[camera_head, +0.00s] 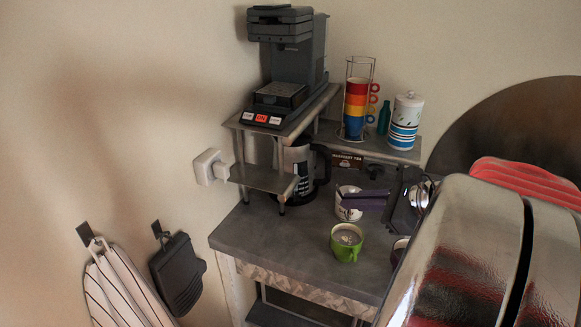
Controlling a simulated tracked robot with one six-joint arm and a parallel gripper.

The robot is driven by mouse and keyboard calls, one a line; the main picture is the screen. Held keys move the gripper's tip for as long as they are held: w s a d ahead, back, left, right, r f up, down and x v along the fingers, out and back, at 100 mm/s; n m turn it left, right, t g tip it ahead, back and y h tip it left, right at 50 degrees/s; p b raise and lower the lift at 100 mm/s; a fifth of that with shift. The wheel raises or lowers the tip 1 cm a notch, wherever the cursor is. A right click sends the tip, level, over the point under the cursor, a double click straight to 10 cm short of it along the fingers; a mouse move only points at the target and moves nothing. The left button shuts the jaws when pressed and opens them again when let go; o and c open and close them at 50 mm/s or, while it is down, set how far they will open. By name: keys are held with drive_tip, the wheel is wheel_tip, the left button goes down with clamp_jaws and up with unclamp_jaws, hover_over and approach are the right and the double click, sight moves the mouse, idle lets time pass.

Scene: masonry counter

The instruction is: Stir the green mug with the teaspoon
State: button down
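The green mug (347,243) stands upright on the grey counter, with a pale, greyish content visible inside. A white pot (348,204) stands behind it. My gripper (364,199) shows as a dark purplish finger reaching left across the front of the pot. It is behind and above the green mug, apart from it. Whether the gripper is open or shut does not show. I cannot make out the teaspoon; the inside of the pot is mostly hidden.
Stacked coloured cups (355,108) and a striped canister (405,121) are at the back. My large shiny arm part covers the right side. The counter's left front (270,235) is clear.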

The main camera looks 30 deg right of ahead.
drive_tip(key=shift+d+f, duration=0.2)
drive_tip(key=shift+f, duration=2.25)
drive_tip(key=shift+d+f, duration=0.15)
drive_tip(key=shift+f, duration=2.25)
